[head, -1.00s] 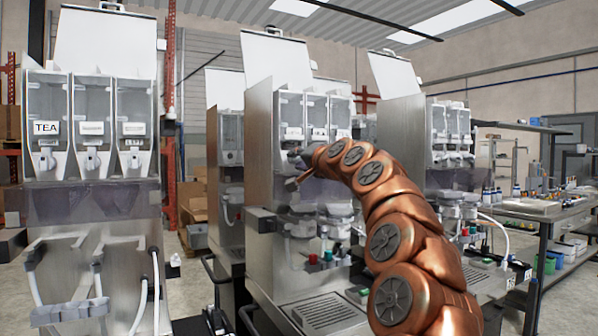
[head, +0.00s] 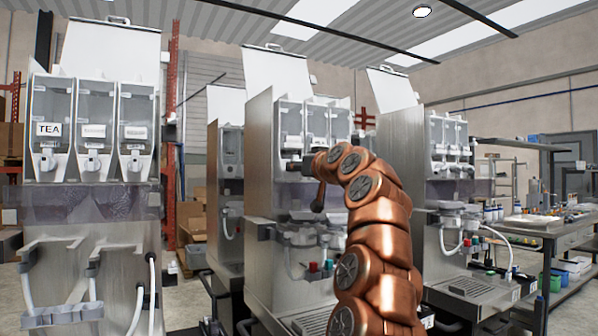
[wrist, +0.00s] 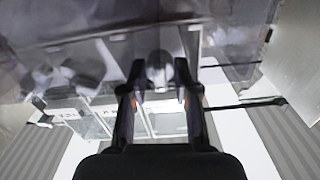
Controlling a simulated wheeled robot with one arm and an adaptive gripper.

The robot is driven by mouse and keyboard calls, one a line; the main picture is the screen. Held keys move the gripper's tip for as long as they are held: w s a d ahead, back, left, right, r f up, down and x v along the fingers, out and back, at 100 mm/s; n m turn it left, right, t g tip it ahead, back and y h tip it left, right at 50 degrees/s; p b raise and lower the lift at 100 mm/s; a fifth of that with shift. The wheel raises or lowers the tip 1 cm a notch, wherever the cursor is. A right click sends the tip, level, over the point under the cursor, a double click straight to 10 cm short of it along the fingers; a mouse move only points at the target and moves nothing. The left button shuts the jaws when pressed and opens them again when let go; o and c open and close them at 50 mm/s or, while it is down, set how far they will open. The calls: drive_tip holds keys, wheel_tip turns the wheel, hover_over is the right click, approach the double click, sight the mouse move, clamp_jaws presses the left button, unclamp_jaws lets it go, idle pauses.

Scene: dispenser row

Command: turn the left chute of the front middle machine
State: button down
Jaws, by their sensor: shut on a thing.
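The front middle machine (head: 262,180) is a steel dispenser with a row of clear canisters, its left canister (head: 290,122) nearest my gripper. My gripper (head: 294,165) is at the foot of that canister, at chute height, and my copper arm covers much of the machine's right side. In the wrist view my gripper (wrist: 160,95) has its two dark fingers shut on a pale rounded piece, the left chute (wrist: 158,68). In the head view the chute is mostly hidden by the gripper, so its turn angle cannot be told.
A machine with a TEA label (head: 95,130) stands at the left, and another machine (head: 440,160) stands at the right behind my arm. Hoses and valves (head: 305,240) sit below the gripper. A workbench (head: 540,225) stands far right.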

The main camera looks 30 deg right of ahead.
drive_tip(key=shift+n, duration=0.5)
drive_tip(key=c, duration=1.2)
unclamp_jaws()
drive_tip(key=shift+s, duration=0.15)
drive_tip(key=s+a, duration=0.1)
drive_tip(key=s, duration=1)
drive_tip(key=shift+s, duration=0.35)
